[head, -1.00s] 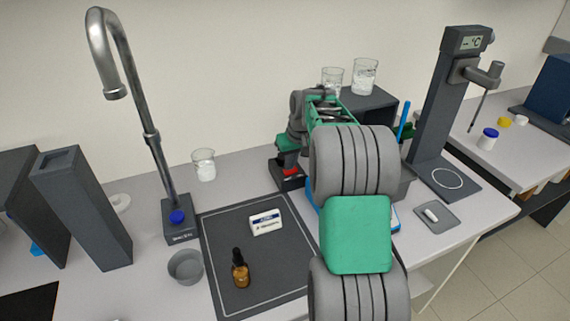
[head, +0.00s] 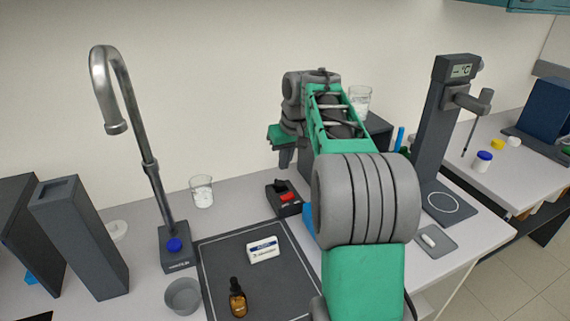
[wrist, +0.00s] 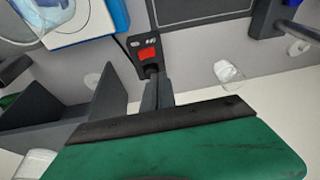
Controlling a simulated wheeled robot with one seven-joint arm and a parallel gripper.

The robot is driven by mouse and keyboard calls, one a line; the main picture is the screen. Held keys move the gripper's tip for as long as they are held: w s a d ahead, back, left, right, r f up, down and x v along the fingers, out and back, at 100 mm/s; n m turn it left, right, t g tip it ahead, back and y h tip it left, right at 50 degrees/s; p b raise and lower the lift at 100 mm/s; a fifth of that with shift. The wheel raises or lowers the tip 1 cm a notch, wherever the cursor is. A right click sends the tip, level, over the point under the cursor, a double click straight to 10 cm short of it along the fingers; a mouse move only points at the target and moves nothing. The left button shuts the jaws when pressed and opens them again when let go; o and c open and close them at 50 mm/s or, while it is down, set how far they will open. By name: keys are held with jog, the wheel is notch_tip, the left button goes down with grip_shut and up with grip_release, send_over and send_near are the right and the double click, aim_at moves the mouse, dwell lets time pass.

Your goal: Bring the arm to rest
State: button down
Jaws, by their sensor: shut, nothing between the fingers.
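My gripper (head: 285,157) is raised above the bench, over the small black block with a red switch (head: 284,197). In the wrist view my gripper's fingers (wrist: 157,90) are together with nothing between them, and the block with the red switch (wrist: 147,52) lies beyond their tips. In the head view my arm rises from the lower right, hiding part of the bench and the shelf behind it.
A dark mat (head: 222,257) carries a brown dropper bottle (head: 237,297) and a white labelled box (head: 263,249). A tall metal tap (head: 150,165) stands left. A glass beaker (head: 202,191) stands behind the mat. A dark stand with a display (head: 440,130) is at right.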

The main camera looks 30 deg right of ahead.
jog(key=s+a+f+m, duration=0.1)
jog(key=s+f, duration=0.3)
jog(key=s+f+m+g, duration=0.1)
jog(key=s+f, duration=0.3)
jog(key=f, duration=0.1)
jog(key=s+a+f+m+g, duration=0.1)
jog(key=s+f, duration=0.3)
jog(key=shift+s+a+f, duration=0.2)
jog(key=shift+a+f, duration=0.1)
jog(key=shift+a, duration=0.05)
jog(key=shift+n+h, duration=0.4)
jog(key=shift+n, duration=0.2)
jog(key=s+a, duration=0.3)
jog(key=s, duration=0.1)
jog(key=s+a, duration=0.3)
jog(key=s, duration=0.1)
jog(key=s+a, duration=0.3)
jog(key=s, duration=0.1)
jog(key=shift+s+f, duration=0.1)
jog(key=shift+s, duration=0.2)
jog(key=a+r+n+t, duration=0.2)
jog(key=a+r, duration=0.4)
jog(key=shift+w, duration=0.35)
